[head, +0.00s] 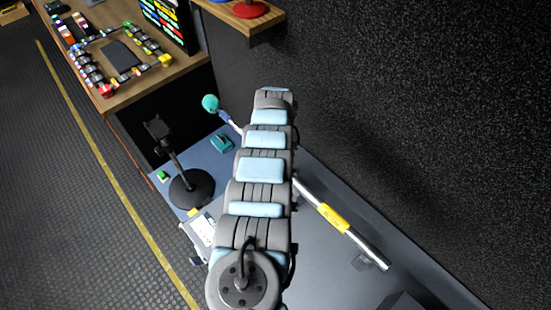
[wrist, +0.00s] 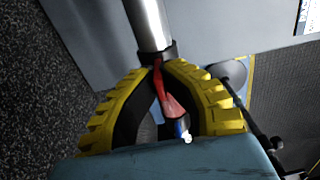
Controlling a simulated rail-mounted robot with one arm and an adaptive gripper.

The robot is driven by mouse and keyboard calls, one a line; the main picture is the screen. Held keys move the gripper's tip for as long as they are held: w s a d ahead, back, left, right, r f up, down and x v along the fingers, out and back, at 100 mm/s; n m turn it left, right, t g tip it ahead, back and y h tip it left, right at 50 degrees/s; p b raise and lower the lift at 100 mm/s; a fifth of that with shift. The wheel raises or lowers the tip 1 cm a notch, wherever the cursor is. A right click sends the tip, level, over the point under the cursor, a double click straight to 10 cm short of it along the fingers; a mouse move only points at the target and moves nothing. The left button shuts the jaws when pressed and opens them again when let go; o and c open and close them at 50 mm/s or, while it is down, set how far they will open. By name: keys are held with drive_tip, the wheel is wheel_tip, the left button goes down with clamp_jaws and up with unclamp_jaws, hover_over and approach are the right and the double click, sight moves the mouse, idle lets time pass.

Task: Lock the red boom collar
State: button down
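The red boom collar (wrist: 170,100) shows in the wrist view as a red lever-like part on a dark ring, between my gripper's fingers. The silver boom tube (wrist: 149,25) runs from it to the top of the picture. My gripper (wrist: 160,70) has yellow-and-black fingers that curve in on both sides of the red part, tips close to it. I cannot tell whether they press on it. In the head view, the boom (head: 335,217) is silver with a yellow section and lies diagonally over the grey worktop. My arm hides its middle, the red collar and my gripper there.
A black round-based stand (head: 190,190) stands left of my arm. A teal ball-ended piece (head: 210,102) and a small teal block (head: 221,143) are nearby. A wooden desk (head: 150,78) with controls is at the upper left. A dark textured wall (head: 400,110) bounds the right.

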drive_tip(key=c, duration=1.2)
unclamp_jaws()
drive_tip(key=shift+r, duration=0.15)
wheel_tip(320, 180, up, 12)
drive_tip(key=shift+w+d, duration=0.1)
idle(0.5)
